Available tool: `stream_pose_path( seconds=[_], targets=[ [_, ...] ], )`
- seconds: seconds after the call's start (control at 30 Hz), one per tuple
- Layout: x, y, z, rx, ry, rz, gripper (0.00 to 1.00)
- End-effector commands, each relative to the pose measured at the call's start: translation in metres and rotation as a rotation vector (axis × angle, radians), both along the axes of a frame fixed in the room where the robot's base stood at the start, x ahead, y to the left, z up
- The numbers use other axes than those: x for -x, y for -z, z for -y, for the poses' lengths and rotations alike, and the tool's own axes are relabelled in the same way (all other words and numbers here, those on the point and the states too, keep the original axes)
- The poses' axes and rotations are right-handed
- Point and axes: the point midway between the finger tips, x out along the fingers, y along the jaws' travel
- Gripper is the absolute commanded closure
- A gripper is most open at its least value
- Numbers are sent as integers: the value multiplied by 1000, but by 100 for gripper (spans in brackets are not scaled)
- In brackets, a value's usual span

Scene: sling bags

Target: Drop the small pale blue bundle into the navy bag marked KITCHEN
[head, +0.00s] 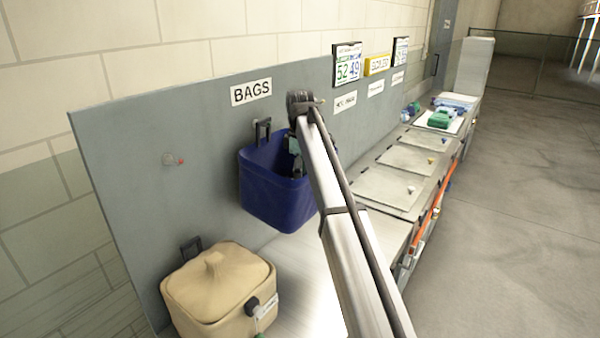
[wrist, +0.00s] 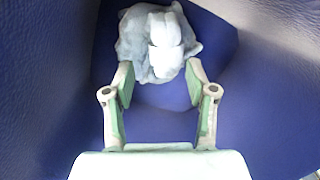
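The navy bag (head: 275,190) hangs open-topped on the grey panel under the BAGS sign; I see no KITCHEN marking on it. My gripper (head: 297,165) reaches down into its mouth, partly hidden by the rim and arm. In the wrist view my gripper (wrist: 159,78) has its two fingers wide apart with navy lining (wrist: 160,110) showing between them. The small pale blue bundle (wrist: 158,42), with a paler band round its middle, is inside the bag just beyond the fingertips. I cannot tell whether the tips touch it. The head view hides it.
A closed tan bag (head: 218,285) with a tag hangs lower left. A pale counter with flat lids (head: 385,190) runs back to the right, with a green bundle (head: 441,118) at its far end.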

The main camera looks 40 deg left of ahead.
Motion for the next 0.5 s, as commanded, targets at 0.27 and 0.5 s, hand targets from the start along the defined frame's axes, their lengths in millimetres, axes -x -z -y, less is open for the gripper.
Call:
stream_pose_path(
  seconds=[0.27,0.5],
  targets=[
    [-1,-15,-1,-1,0,0,43],
    [-2,-60,-2,-2,0,1,43]
  ],
)
